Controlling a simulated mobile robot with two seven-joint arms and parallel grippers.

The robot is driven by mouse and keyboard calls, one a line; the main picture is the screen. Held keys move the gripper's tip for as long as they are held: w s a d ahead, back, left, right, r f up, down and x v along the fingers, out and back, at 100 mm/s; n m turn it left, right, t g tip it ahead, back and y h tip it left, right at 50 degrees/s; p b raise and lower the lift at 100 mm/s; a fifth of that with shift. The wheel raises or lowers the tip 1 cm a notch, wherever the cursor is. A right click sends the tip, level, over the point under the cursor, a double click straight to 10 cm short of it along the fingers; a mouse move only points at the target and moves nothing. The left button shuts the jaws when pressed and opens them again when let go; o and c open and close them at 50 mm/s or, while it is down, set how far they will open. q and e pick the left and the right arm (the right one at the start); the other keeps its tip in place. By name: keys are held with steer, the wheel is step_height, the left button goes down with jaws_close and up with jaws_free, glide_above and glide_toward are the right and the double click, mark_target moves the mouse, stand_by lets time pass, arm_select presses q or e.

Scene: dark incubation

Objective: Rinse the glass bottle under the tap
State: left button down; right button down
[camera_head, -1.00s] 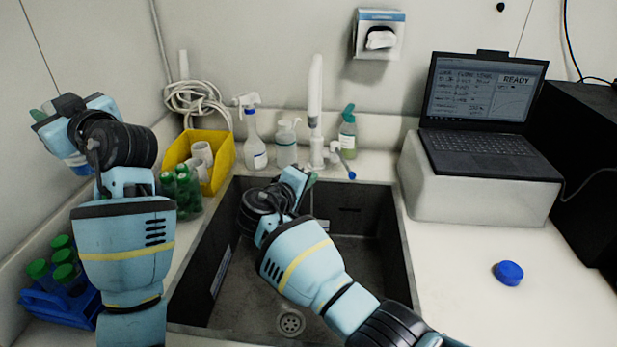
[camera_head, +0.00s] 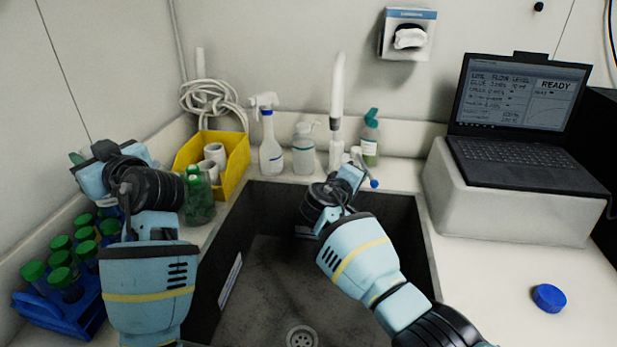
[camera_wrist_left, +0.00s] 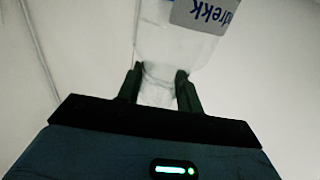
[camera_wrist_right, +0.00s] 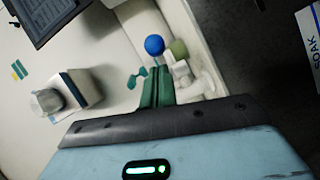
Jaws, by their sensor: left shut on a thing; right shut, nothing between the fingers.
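The glass bottle (camera_wrist_left: 178,42) is clear with a white and blue label, seen upside down in the left wrist view. My left gripper (camera_wrist_left: 160,82) is shut on its narrow neck. In the head view my left gripper (camera_head: 88,168) is at the left, above the counter, and its wrist hides the bottle. The white tap (camera_head: 337,105) stands behind the sink with a blue-tipped lever (camera_head: 374,183). My right gripper (camera_head: 353,172) is over the back of the sink, close to the lever. In the right wrist view its fingers (camera_wrist_right: 157,86) are shut and empty, just short of the blue tip (camera_wrist_right: 155,45).
The dark sink (camera_head: 265,275) is empty, with a drain at its front. A blue rack (camera_head: 65,315) of green-capped tubes, a yellow bin (camera_head: 237,165) and a spray bottle (camera_head: 270,150) surround it. A laptop (camera_head: 520,105) and blue cap (camera_head: 549,298) are right.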

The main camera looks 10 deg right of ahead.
mark_target(372, 180)
steer(key=shift+d+f, duration=0.15)
steer(key=shift+d, duration=0.05)
arm_select(q)
steer(key=shift+r, duration=0.1)
